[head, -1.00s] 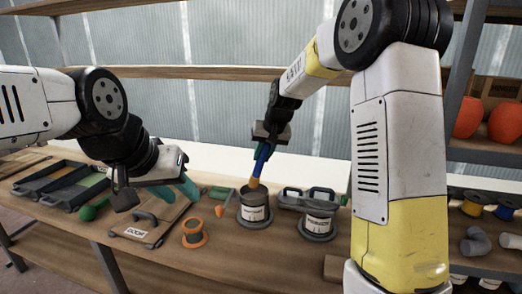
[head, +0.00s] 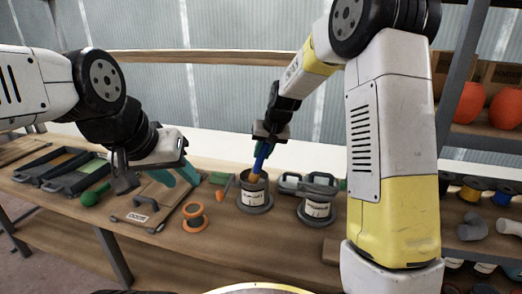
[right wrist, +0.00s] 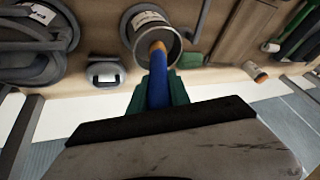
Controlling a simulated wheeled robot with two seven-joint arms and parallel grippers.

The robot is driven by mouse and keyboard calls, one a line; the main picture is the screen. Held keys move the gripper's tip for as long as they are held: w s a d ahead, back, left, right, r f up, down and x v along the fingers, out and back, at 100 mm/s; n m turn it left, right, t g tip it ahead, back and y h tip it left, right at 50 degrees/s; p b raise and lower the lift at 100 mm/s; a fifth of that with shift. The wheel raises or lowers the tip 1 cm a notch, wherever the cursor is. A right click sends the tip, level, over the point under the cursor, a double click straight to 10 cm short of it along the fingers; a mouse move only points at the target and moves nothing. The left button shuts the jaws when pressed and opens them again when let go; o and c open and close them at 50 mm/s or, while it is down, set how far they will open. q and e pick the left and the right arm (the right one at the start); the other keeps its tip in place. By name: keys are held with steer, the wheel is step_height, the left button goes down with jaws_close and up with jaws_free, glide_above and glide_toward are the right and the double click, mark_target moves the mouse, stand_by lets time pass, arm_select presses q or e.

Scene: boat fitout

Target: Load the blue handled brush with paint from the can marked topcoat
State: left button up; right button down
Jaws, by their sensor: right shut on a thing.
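The blue handled brush (head: 261,162) is held bristles down, slightly tilted, by my right gripper (head: 264,150). The right wrist view shows its blue handle (right wrist: 158,88) between the green fingers. Its tan lower end is at the mouth of a grey can (head: 254,198), seemingly just inside the rim; the very tip is hidden. The same can (right wrist: 150,28) shows in the right wrist view. Its white label is too small to read. A second labelled can (head: 318,207) stands to the right. My left gripper (head: 176,174) has its teal fingers apart and is empty, above the bench.
An orange-flanged spool (head: 194,217) stands left of the can. A board with a handle and label (head: 140,214) and dark paint trays (head: 72,175) lie further left. A grey handled object (head: 291,183) sits behind the cans. Shelves with orange items (head: 506,110) stand at right.

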steer(key=shift+f, duration=0.75)
stand_by(1.6)
steer(key=shift+r, duration=3.6)
steer(key=shift+s, duration=0.1)
